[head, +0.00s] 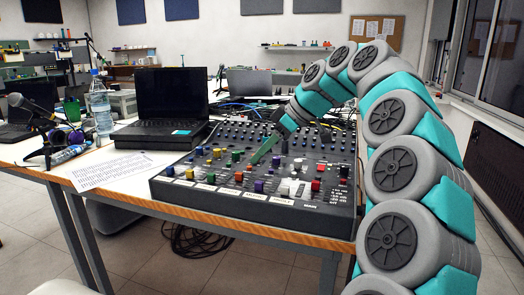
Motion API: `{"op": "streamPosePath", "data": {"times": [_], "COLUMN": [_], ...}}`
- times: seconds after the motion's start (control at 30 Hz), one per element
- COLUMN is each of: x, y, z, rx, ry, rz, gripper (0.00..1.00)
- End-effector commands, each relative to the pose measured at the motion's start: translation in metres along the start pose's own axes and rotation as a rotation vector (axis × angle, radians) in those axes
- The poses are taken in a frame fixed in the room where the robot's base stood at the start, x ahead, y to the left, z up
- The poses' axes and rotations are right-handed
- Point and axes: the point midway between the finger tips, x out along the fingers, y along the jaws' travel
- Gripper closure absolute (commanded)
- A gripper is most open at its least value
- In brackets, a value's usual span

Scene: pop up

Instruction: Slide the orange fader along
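The mixing console (340,197) lies on the table with rows of coloured fader caps and knobs. A small orange-red cap (239,177) stands near its front edge, left of a purple cap (259,186); at this size I cannot be sure it is the orange fader. My arm arches in from the right. My gripper (256,160) points down and left over the middle of the console, its thin green tip just behind and right of the orange-red cap. I cannot tell whether the tip touches anything or whether the fingers are apart.
Other caps stand close around, including green (211,178), yellow (189,174) and red (315,186) ones. A black laptop (172,95), a printed sheet (110,169) and a water bottle (101,105) are to the left. The table's front edge runs just below the console.

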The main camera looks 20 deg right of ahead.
Motion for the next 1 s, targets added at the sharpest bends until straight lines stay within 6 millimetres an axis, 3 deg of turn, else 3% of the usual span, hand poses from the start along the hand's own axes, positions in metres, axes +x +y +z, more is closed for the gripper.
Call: {"op": "streamPosePath", "data": {"times": [0.27, 0.73, 1.0], "x": [0.020, 0.081, 0.079], "y": [-0.002, -0.002, -0.001], "z": [0.002, 0.001, 0.000], "rx": [0.000, 0.001, 0.001], "ry": [-0.004, -0.004, -0.002], "rz": [-0.007, -0.007, -0.003], "gripper": [0.62, 0.62, 0.92]}}
